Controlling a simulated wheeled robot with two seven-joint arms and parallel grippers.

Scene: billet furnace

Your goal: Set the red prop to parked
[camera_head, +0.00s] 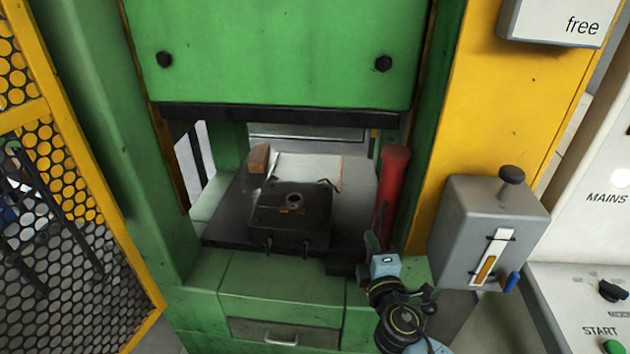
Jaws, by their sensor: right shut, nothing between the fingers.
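The red prop (395,175) is a red cylinder standing nearly upright at the right side of the press opening. Its top is just below the dark lower edge of the raised green ram (280,60). Its lower part is partly hidden by my right gripper (371,242). My right gripper is shut and empty, at the lower front of the prop. I cannot tell whether it touches the prop. My left gripper is not in view.
A dark die block (290,220) sits on the press bed, with a small brown block (259,158) behind it. A grey lever box (487,235) stands at the right, beside a white control panel (595,230). A yellow mesh guard (60,200) is at the left.

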